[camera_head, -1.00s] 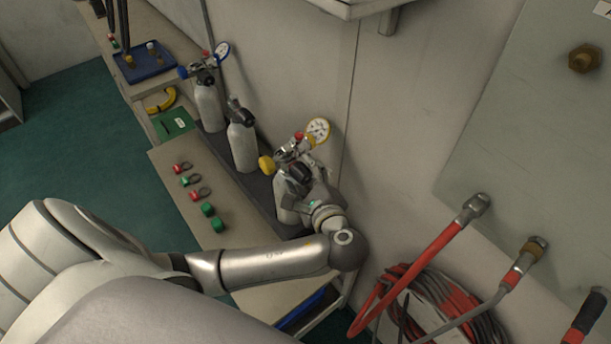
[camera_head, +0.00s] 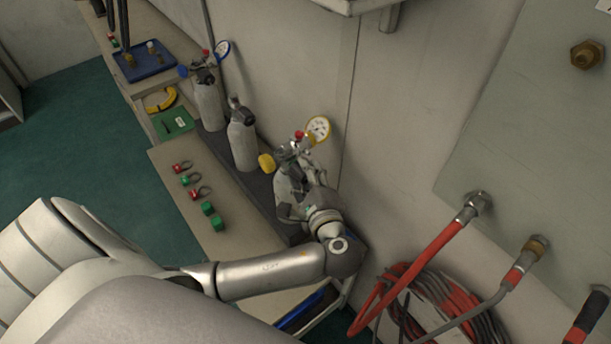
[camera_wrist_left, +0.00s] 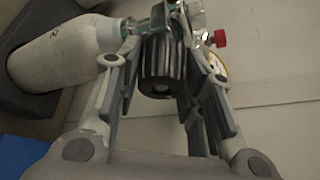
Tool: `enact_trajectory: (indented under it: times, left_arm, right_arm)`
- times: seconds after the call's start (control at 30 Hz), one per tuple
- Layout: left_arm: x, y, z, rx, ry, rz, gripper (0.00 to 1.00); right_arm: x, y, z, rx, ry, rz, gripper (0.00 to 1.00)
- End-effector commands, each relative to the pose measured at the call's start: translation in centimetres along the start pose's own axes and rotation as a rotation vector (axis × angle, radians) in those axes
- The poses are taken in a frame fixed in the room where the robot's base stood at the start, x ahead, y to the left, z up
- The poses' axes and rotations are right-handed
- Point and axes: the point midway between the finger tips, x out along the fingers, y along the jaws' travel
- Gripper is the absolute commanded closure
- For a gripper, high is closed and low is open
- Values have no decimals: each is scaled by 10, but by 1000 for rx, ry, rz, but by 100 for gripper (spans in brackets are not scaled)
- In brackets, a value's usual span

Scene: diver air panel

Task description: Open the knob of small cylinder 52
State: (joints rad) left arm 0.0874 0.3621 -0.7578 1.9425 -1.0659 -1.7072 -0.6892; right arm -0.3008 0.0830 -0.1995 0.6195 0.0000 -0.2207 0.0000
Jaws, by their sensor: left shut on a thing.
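A small pale cylinder (camera_head: 288,190) stands nearest me in the row along the wall. In the left wrist view the cylinder (camera_wrist_left: 60,55) lies at the left, and a black ribbed knob (camera_wrist_left: 161,62) sits between the fingers of my left gripper (camera_wrist_left: 163,68). The gripper is shut on this knob. The cylinder's number is not readable. My right gripper is not in view.
Red and green fittings (camera_head: 208,209) lie on the bench (camera_head: 235,240). Red hoses (camera_head: 420,262) hang at the right. A red cap (camera_wrist_left: 219,38) is close to the fingers.

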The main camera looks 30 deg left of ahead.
Motion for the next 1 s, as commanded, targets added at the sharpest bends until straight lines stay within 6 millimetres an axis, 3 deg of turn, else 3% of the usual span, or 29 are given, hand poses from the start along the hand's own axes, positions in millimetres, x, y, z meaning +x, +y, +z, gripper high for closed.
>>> enact_trajectory:
  times: [0.5,1.0]
  left_arm:
    - [0,2,-2,-306,-13,-141,88]
    - [0,-2,0,-369,-16,-172,88]
  right_arm:
    - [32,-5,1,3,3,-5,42]
    - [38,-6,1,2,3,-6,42]
